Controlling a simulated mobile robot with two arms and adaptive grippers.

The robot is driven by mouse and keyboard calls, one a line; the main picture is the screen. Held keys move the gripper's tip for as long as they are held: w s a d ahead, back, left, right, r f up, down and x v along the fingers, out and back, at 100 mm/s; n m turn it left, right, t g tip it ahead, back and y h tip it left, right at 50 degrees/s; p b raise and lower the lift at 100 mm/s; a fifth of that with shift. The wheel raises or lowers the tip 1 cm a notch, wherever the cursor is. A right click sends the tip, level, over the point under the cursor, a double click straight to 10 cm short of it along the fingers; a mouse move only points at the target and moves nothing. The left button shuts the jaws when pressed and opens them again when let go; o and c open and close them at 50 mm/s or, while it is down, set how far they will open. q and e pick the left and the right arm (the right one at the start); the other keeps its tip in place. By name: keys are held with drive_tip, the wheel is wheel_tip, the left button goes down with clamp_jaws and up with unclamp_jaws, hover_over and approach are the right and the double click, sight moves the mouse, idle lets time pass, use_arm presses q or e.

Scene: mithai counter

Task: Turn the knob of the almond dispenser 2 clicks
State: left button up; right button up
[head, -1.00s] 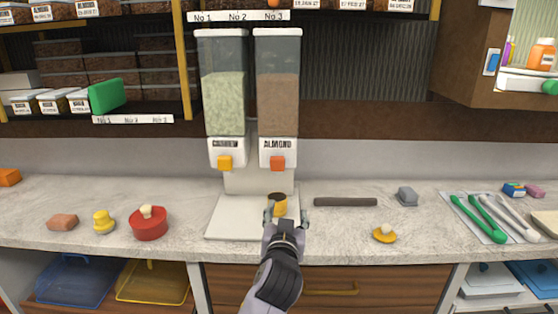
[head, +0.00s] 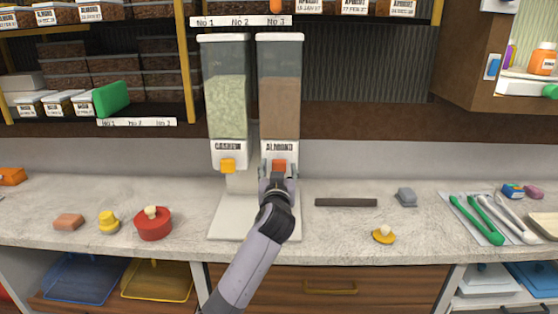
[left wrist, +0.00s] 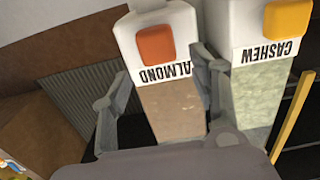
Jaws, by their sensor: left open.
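The almond dispenser (head: 280,105) has a clear hopper of brown contents and a white base labelled ALMOND. Its square orange knob (head: 279,165) sits on the front, partly covered from below by my gripper. My left gripper (head: 278,174) is open at the knob, one finger to each side in the head view. In the left wrist view, upside down, the orange knob (left wrist: 156,45) shows between and beyond the open fingers (left wrist: 160,65). Contact cannot be told. My right gripper is not in view.
The cashew dispenser (head: 226,100) with a yellow knob (head: 228,166) stands close on the left. A white base plate (head: 232,220) lies below. A dark bar (head: 346,202) lies to the right, a red lidded pot (head: 153,224) to the left. A shelf (head: 345,122) runs behind.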

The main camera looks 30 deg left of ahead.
sight(285, 166)
use_arm(q)
drive_tip(key=shift+x, duration=1.95)
drive_tip(key=c, duration=1.2)
drive_tip(key=shift+o, duration=0.2)
drive_tip(key=shift+p, duration=0.35)
